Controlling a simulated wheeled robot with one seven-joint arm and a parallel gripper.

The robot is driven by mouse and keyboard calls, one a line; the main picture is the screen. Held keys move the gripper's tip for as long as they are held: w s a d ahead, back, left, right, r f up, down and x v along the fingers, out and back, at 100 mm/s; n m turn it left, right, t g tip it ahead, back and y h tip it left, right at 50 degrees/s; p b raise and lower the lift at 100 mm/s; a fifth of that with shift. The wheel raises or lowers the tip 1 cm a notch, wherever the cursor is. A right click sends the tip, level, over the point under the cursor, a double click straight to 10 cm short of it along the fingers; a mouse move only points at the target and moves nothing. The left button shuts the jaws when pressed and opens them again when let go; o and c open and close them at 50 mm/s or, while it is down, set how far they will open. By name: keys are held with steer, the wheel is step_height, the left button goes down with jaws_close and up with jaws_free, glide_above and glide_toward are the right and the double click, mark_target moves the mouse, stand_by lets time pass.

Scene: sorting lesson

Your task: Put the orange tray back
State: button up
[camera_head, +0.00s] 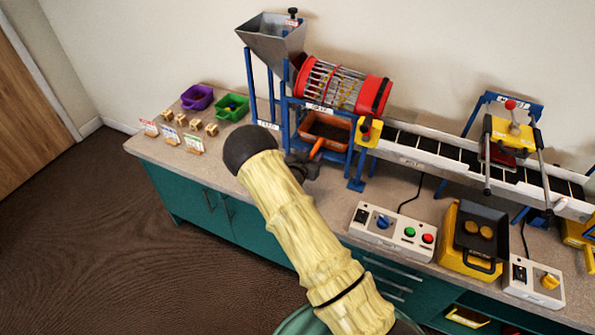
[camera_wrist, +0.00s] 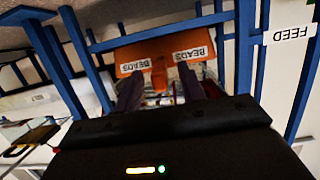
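The orange tray (camera_head: 328,127) sits inside the blue frame below the red-ended drum, with its orange handle (camera_head: 317,148) pointing out to the front. In the wrist view the tray (camera_wrist: 160,47) shows two "BEADS" labels, with the handle (camera_wrist: 159,75) in the middle. My gripper (camera_head: 303,164) is just in front of the tray, near the handle. In the wrist view its two dark fingers stand apart, one on either side of the handle, with visible gaps. Whether the tray is fully seated in the frame I cannot tell.
A hopper (camera_head: 273,42) and the drum (camera_head: 342,84) stand above the tray. Blue posts (camera_head: 285,110) flank it closely. A conveyor belt (camera_head: 430,150) runs to the right. A control box (camera_head: 395,230) lies in front. Purple (camera_head: 197,97) and green (camera_head: 232,107) bins are left.

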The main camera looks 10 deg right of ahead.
steer(key=b+v, duration=0.1)
steer(key=v, duration=1.4)
steer(key=shift+s+a, duration=0.25)
steer(key=shift+s, duration=0.05)
steer(key=shift+r, duration=0.1)
steer(key=s+d+r+n+g+y+p, duration=0.2)
steer(key=s+r+n+g+y+p, duration=0.1)
steer(key=s+r, duration=0.7)
steer(key=s+d+r+n+g+y+p, duration=0.3)
steer(key=s+r+n+g+y+p, duration=0.1)
steer(key=s+r, duration=0.6)
steer(key=s+g+y+p, duration=0.1)
steer(key=s+g, duration=0.1)
steer(key=shift+s+g+y, duration=0.25)
steer(key=shift+g+y, duration=0.05)
steer(key=shift+y, duration=0.1)
steer(key=shift+d, duration=0.1)
